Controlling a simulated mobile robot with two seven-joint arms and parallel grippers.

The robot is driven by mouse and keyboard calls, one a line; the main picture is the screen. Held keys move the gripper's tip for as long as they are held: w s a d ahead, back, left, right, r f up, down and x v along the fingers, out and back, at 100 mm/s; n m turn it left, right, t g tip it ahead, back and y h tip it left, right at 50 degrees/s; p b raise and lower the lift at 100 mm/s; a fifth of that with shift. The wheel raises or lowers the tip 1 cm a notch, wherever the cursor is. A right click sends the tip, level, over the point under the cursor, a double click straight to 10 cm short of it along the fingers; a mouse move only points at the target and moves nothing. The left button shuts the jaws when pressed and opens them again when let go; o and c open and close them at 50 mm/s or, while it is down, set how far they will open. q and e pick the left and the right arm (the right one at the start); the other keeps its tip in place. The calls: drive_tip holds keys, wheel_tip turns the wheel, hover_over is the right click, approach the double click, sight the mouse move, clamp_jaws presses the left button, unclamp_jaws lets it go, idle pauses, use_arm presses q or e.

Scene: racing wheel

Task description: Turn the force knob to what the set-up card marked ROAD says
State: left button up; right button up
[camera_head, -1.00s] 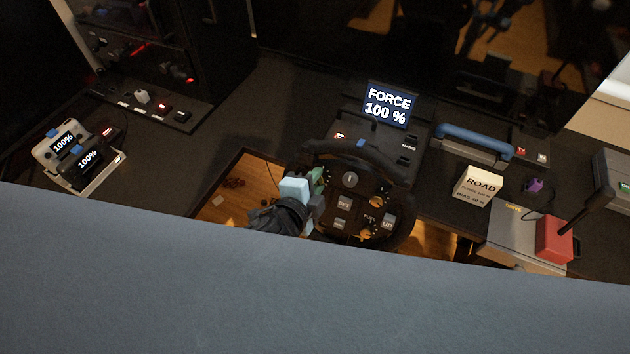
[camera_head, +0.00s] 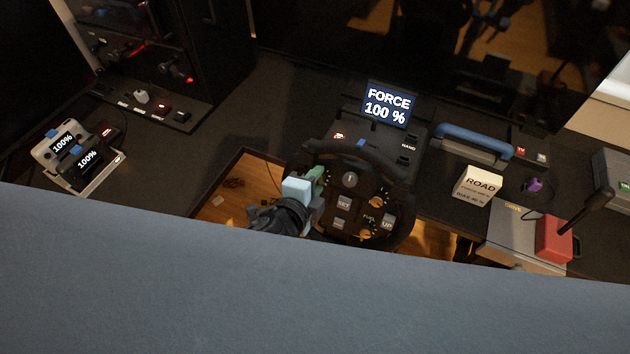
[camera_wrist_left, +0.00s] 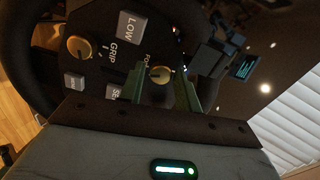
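The steering wheel (camera_head: 401,226) stands at the desk edge, with buttons and knobs on its face. The display (camera_head: 388,104) behind it reads FORCE 100 %. The card marked ROAD (camera_head: 479,186) stands to the right; its small lines are too blurred to read surely. My left gripper (camera_head: 319,187) is at the wheel's left side. In the left wrist view, a gold knob (camera_wrist_left: 160,74) beside lettering starting "FO" lies between the tips of my parted green fingers (camera_wrist_left: 161,80). Whether they touch it I cannot tell. In the head view my gripper hides this knob. My right gripper is out of view.
Another gold knob (camera_wrist_left: 78,48) by GRIP sits close to my left gripper. Two gold knobs (camera_head: 376,202) (camera_head: 367,234) are on the wheel's right half. A blue handle (camera_head: 474,137) and a red block (camera_head: 553,239) stand to the right. Two small 100% displays (camera_head: 62,143) (camera_head: 87,158) are at left.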

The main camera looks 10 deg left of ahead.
use_arm(q)
drive_tip(key=shift+s+a+r, duration=0.15)
drive_tip(key=shift+s, duration=0.35)
drive_tip(key=v, duration=0.6)
drive_tip(key=shift+s+r, duration=0.2)
drive_tip(key=shift+s, duration=0.1)
drive_tip(key=shift+a+f, duration=0.1)
drive_tip(key=shift+a, duration=0.05)
